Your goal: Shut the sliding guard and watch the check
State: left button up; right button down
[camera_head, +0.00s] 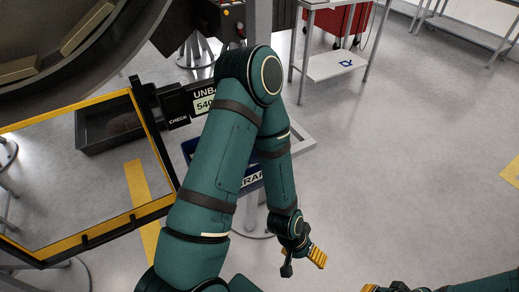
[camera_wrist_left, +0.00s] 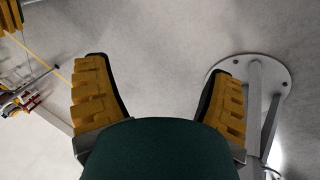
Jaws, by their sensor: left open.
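The guard (camera_head: 95,235) is a clear panel in a yellow and black frame at the left of the head view. It stands beside a large dark round housing (camera_head: 95,60); its left part is cut off. A display (camera_head: 205,103) reads "UNBA…" and "540…", partly hidden behind my left arm, with a "CHECK" label (camera_head: 178,120) beside it. My left gripper (camera_head: 302,264) is open and empty over bare floor, well right of the guard; its yellow-padded fingers also show in the wrist view (camera_wrist_left: 156,68). My right gripper (camera_head: 387,287) barely shows at the bottom edge.
A dark tray (camera_head: 95,143) shows behind the guard panel. A blue bin (camera_head: 190,148) is mostly hidden by my left arm. A control box with buttons (camera_head: 228,12) stands above the display. The floor at right is clear.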

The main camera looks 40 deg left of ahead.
aim_at(83, 237)
jog(key=k+u, duration=0.15)
jog(key=u, duration=2.6)
jog(key=i+j, duration=0.1)
jog(key=j, duration=1.55)
jog(key=i+z, duration=0.05)
jog(key=i, duration=0.05)
